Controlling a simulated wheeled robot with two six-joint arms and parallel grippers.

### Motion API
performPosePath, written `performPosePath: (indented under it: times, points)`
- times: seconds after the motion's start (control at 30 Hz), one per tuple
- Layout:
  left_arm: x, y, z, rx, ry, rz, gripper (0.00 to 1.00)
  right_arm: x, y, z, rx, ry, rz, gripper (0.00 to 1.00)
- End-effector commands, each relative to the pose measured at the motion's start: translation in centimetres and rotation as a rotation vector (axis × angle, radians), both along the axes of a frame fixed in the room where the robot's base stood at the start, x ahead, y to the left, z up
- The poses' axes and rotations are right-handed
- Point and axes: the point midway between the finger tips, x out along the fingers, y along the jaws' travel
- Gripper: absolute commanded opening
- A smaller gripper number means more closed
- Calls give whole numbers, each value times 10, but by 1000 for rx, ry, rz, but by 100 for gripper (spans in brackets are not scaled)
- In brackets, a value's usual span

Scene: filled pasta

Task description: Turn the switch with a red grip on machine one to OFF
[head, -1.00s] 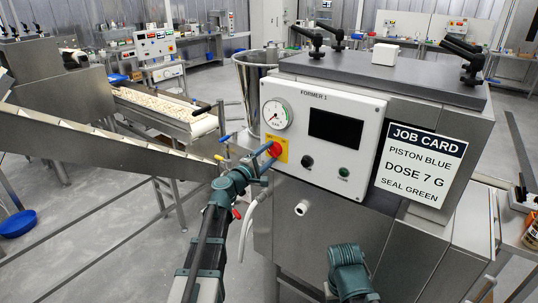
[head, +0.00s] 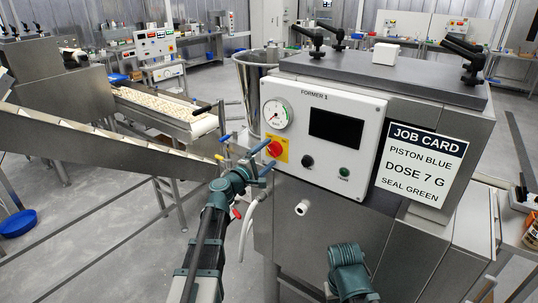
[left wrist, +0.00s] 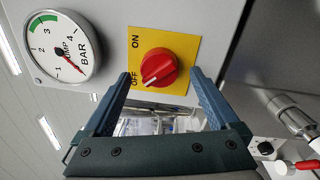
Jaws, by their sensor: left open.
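The red-grip switch (head: 274,149) sits on a yellow plate on the white panel of the machine labelled FORMER 1 (head: 370,110). In the left wrist view the red grip (left wrist: 158,67) is slanted, its pale mark at the lower-left end, on the side of the OFF word. The ON word is at the plate's upper left. My left gripper (head: 262,158) is open just in front of the switch. Its blue fingertips (left wrist: 159,80) stand either side of and short of the grip, apart from it. A teal part of my right arm shows at bottom centre; its fingers are hidden.
A round pressure gauge (head: 277,114) is beside the switch. A dark screen (head: 336,126), a black button and a green button share the panel. A job card (head: 420,165) is to the right. A conveyor (head: 165,110) and sloping chute stand left.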

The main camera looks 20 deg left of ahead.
Motion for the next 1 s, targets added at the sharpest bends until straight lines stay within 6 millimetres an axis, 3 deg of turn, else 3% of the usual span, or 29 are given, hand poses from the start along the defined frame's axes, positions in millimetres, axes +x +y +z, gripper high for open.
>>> performPosePath:
  times: [0.3,0.5,0.7,1.0]
  points:
    - [-67,22,-5,0,1,3,94,0,0,-5,0,0,0,50]
    - [-100,34,-7,0,1,3,94,0,0,-7,0,0,0,50]
    - [-117,42,-8,0,0,1,94,0,0,-8,0,0,0,50]
    - [-121,43,-8,0,0,-1,94,0,0,-8,0,0,0,50]
